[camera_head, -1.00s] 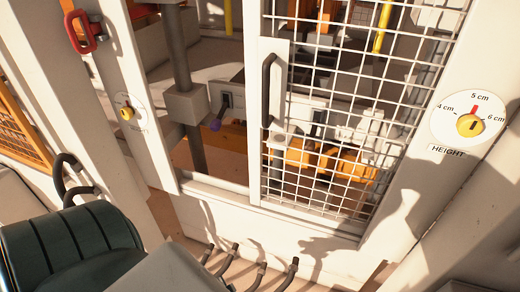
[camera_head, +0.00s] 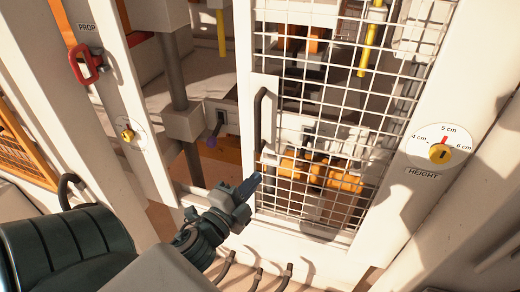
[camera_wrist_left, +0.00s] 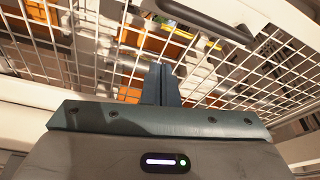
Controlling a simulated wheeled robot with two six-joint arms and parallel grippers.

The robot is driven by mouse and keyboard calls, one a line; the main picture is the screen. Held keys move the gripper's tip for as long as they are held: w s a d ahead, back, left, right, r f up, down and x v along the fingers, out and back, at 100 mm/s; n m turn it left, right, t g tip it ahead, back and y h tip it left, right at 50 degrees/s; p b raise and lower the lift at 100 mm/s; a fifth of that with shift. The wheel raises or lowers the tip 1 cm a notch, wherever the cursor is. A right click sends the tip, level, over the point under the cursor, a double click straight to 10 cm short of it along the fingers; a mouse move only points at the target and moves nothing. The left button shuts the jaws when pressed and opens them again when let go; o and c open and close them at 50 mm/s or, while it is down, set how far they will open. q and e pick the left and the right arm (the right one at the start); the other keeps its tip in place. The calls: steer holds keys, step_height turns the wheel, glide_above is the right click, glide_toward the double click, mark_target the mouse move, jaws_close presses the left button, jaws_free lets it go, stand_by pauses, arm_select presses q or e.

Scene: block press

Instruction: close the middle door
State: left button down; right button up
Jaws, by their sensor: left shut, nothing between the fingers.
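The middle door (camera_head: 330,150) is a white wire-mesh panel in a white frame, with a dark vertical bar handle (camera_head: 260,115) on its left stile. It covers the right part of the opening; the left part is uncovered. My left gripper (camera_head: 252,187) is shut and empty, its fingertips in front of the door's lower left stile, below the handle. In the left wrist view the shut fingers (camera_wrist_left: 160,85) point at the mesh (camera_wrist_left: 90,45), and the handle (camera_wrist_left: 205,20) shows above them. I cannot tell whether the fingers touch the door. My right gripper is not in view.
A HEIGHT dial (camera_head: 440,153) is on the right post and a smaller yellow knob (camera_head: 128,135) on the left post. A red latch (camera_head: 85,65) hangs at upper left under the PROP label. Dark hoses (camera_head: 257,278) stick out below the door.

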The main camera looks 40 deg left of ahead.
arm_select(q)
steer(key=w+r+p, duration=0.2)
steer(key=w+p, duration=0.4)
steer(key=w, duration=0.4)
steer(key=shift+s+a+f+b, duration=0.25)
steer(key=shift+a+f, duration=0.05)
steer(key=shift+a, duration=0.35)
steer(key=shift+s+a+f+b, duration=0.25)
steer(key=shift+a, duration=0.45)
steer(key=shift+s+a+f+b, duration=0.25)
steer(key=shift+a+f, duration=0.05)
steer(key=shift+a, duration=0.35)
steer(key=shift+a, duration=0.15)
